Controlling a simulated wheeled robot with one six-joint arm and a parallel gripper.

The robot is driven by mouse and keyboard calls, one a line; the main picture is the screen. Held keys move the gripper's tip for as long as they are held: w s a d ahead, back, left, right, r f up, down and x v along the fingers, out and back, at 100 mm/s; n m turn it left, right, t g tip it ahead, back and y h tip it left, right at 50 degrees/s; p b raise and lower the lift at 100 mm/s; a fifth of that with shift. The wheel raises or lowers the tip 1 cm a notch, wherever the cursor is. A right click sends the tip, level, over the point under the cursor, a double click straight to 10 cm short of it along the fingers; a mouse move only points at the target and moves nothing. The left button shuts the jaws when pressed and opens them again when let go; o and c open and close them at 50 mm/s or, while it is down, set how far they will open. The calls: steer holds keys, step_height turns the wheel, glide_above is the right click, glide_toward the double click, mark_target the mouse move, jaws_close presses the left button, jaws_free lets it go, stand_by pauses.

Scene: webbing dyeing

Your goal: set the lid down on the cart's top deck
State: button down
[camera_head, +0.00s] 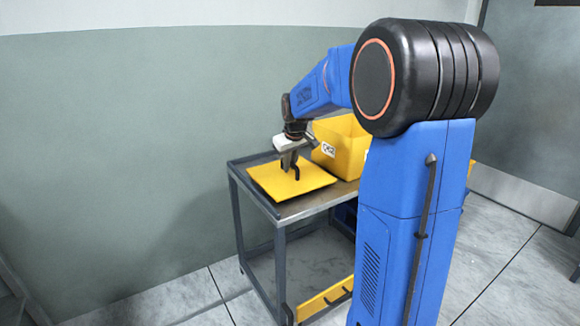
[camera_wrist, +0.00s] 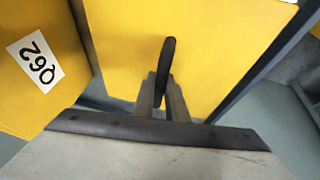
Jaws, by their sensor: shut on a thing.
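The lid (camera_head: 312,181) is a flat yellow square plate with a dark upright handle (camera_wrist: 167,62). It lies level at the left part of the cart's top deck (camera_head: 335,193); whether it touches the deck or hovers just above cannot be told. My gripper (camera_head: 289,164) is above the middle of the lid, its jaws shut on the handle. In the wrist view the lid (camera_wrist: 215,50) fills the upper middle, and the gripper's fingers (camera_wrist: 162,95) close around the handle's lower end. My gripper hides part of the handle.
The cart has a raised dark rim and a lower shelf (camera_head: 310,265). A wall is behind. My arm hides the cart's right part.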

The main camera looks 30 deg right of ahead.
steer(key=shift+f, duration=0.25)
steer(key=c, duration=1.8)
jaws_free()
steer(key=shift+f, duration=0.1)
steer(key=shift+o, duration=0.2)
steer(key=v, duration=1.2)
steer(key=s+a+f, duration=0.4)
steer(key=s+a, duration=0.1)
steer(key=s, duration=0.6)
steer(key=s+a+f+y, duration=0.1)
steer(key=s+a+f, duration=0.3)
steer(key=s, duration=0.8)
steer(key=s+a+f, duration=0.5)
steer(key=s+a, duration=0.2)
steer(key=s, duration=0.5)
steer(key=shift+a+m, duration=0.2)
steer(key=shift+m, duration=0.2)
